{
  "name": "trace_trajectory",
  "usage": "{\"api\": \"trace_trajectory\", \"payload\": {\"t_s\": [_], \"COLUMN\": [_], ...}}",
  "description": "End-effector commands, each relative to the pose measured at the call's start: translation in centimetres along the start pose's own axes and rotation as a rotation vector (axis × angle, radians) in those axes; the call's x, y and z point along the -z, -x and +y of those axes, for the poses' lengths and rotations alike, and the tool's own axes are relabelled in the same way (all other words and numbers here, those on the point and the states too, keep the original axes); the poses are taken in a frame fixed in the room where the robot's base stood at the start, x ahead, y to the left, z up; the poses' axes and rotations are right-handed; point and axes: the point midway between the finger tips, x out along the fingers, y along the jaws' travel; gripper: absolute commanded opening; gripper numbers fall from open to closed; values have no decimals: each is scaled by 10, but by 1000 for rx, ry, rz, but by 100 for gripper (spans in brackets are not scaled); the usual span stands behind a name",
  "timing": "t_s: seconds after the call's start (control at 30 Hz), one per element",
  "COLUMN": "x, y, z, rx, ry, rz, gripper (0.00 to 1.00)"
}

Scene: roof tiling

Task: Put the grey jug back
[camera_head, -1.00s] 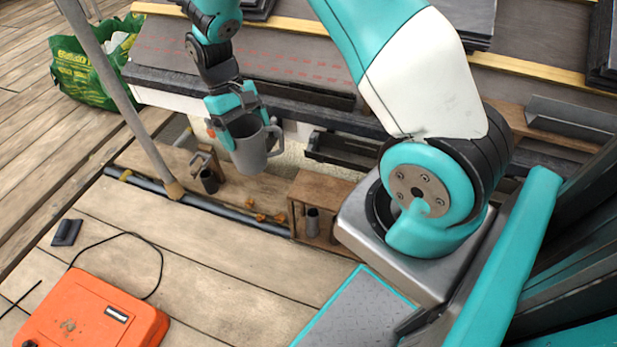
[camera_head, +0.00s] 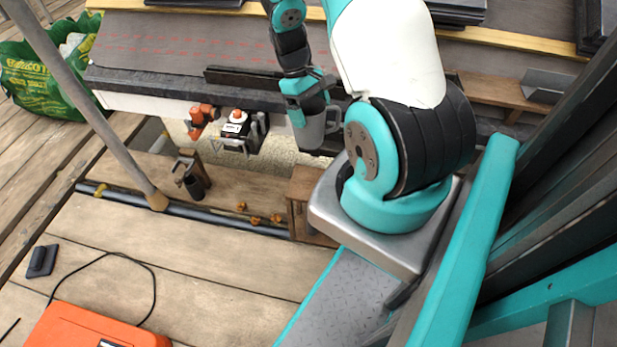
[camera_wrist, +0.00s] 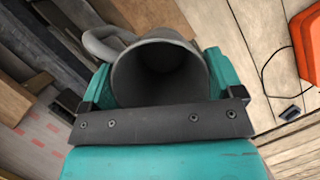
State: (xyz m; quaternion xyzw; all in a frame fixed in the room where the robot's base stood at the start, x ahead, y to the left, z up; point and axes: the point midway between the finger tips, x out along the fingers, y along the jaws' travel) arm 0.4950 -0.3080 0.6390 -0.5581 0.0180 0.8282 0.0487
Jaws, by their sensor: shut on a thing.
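The grey jug (camera_head: 311,132) hangs below my gripper (camera_head: 307,98) in the head view, near the dark front edge of the roof and just left of my arm's base. My gripper is shut on the jug's body. In the wrist view the jug's round open mouth (camera_wrist: 160,72) faces the camera, between my teal fingers. Its looped handle (camera_wrist: 104,42) sticks out at the upper left. The jug's base is hidden in the wrist view. It appears to be in the air, clear of the plank.
A small wooden box (camera_head: 300,187) stands below the jug. A dark cup (camera_head: 195,186) and orange bits (camera_head: 255,219) are on the plank. A black-and-white tool (camera_head: 236,128) and an orange tool (camera_head: 199,118) are by the wall. A grey pole (camera_head: 95,115) rises at left.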

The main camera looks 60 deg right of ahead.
Motion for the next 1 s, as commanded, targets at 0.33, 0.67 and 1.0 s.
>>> {"api": "trace_trajectory", "payload": {"t_s": [0.33,0.67,1.0], "x": [36,57,73], "y": [-90,-137,-177], "z": [0,1,2], "rx": [1,-1,0], "ry": [5,4,4], "rz": [-4,0,-2], "gripper": [43,43,43]}}
